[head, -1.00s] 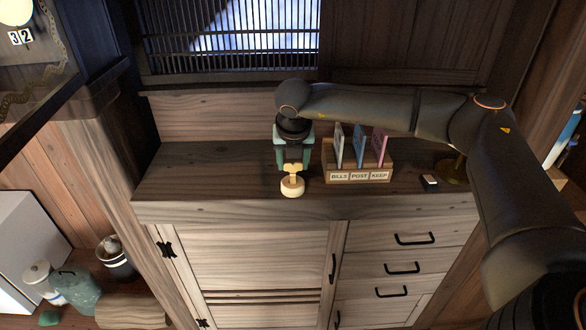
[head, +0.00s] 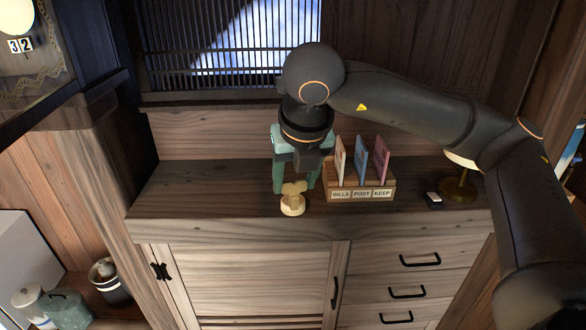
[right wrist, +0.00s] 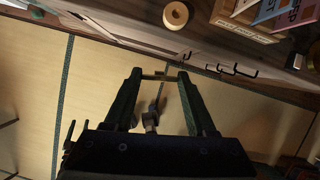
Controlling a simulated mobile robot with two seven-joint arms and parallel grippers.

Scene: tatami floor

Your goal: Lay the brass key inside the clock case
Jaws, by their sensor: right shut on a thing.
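My right gripper (head: 295,184) is above the front of the cabinet top, fingers pointing down. It is shut on the brass key (head: 293,187), whose bow shows pale yellow between the fingertips. In the right wrist view the key (right wrist: 155,76) spans the gap between the fingers. The round wooden stand (head: 292,207) is below the key, and its top shows a bare hole in the wrist view (right wrist: 176,14). The clock case (head: 62,88), dark-framed with an ornamented glass front, is at the upper left, cut off by the picture edge. My left gripper is not in view.
A letter rack (head: 345,195) with several upright cards stands right of the gripper. A small dark box (head: 433,201) and a brass-based item (head: 458,189) are further right. The cabinet top's left part is clear. A dark post and ledge (head: 98,100) lie between cabinet and clock.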

